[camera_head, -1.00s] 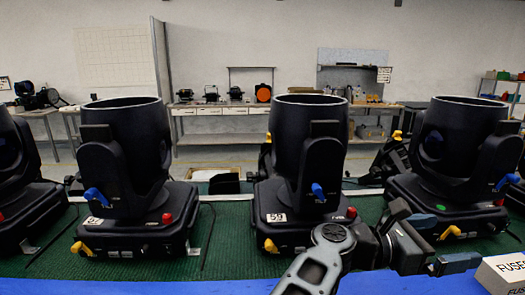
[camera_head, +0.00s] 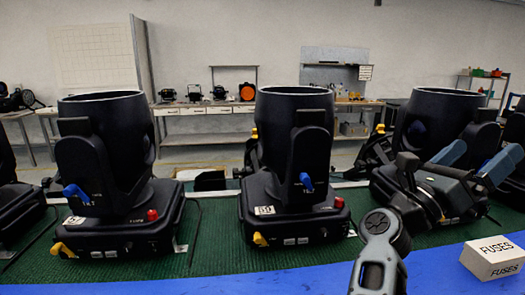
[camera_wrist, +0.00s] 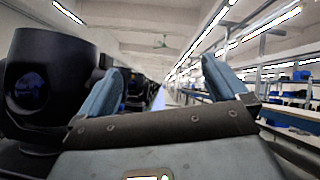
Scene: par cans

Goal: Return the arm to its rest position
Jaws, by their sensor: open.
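My gripper (camera_head: 474,162) is raised at the right of the head view, in front of the right-hand par can (camera_head: 435,118). Its two blue fingers stand apart with nothing between them. In the wrist view my gripper (camera_wrist: 163,92) also shows open and empty, its fingers pointing along the room. A black par can (camera_wrist: 45,85) fills the left of that view, beside the left finger. My arm rises from the bottom of the head view. The gripper covers much of the right-hand par can's base.
More black par cans, a middle one (camera_head: 292,130) and a left one (camera_head: 108,150), stand on the green mat (camera_head: 215,225). A box marked FUSES (camera_head: 494,258) sits on the blue strip (camera_head: 300,275) at front right. Workbenches (camera_head: 215,110) line the back wall.

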